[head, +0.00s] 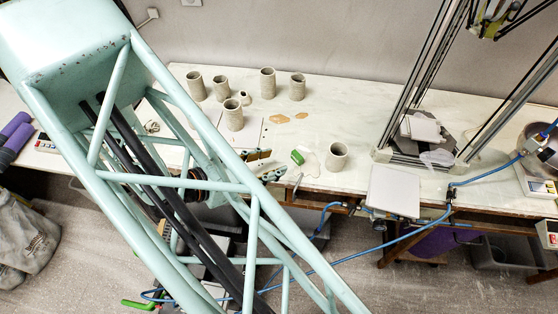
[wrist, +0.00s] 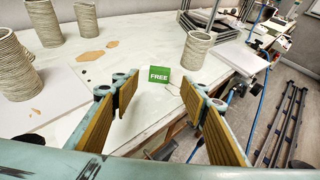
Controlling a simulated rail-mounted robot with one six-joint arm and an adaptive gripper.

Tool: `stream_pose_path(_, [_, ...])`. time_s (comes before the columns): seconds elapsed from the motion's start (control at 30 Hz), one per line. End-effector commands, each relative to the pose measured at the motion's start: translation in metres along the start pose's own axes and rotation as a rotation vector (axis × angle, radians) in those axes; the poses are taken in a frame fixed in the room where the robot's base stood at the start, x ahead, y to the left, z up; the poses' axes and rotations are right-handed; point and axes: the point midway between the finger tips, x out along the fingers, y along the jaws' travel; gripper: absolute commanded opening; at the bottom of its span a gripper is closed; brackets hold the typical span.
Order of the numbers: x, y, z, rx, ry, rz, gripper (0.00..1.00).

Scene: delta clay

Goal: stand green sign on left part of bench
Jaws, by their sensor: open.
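The green sign (head: 297,157) is on the white bench (head: 345,112), near its front edge, right of the middle in the head view. In the wrist view the green sign (wrist: 159,75) reads "FREE" in white and faces me; I cannot tell whether it stands upright or leans. My gripper (head: 265,165) is left of the sign in the head view. In the wrist view my gripper (wrist: 163,92) is open and empty, its yellow-padded fingers spread wide, with the sign beyond and between the fingertips. The bench's far left is partly hidden by my arm.
Several ribbed clay cups, one of them (head: 235,116), stand along the bench's back and middle. Another cup (head: 337,156) stands right of the sign. Brown flat pieces (head: 279,119) lie on the bench. A delta printer frame (head: 424,125) and white panel (head: 394,191) are farther right.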

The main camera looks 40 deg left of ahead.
Motion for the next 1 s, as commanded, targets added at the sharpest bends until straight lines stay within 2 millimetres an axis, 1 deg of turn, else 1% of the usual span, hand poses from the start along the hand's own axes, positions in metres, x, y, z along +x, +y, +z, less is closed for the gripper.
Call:
stream_pose_path(0.1, [-0.011,0.0,0.0,0.001,0.0,0.0,0.4])
stream_pose_path(0.3, [-0.021,0.0,0.0,0.0,-0.001,0.0,0.4])
stream_pose_path(1.0, [-0.022,0.0,0.0,0.0,0.0,-0.001,0.4])
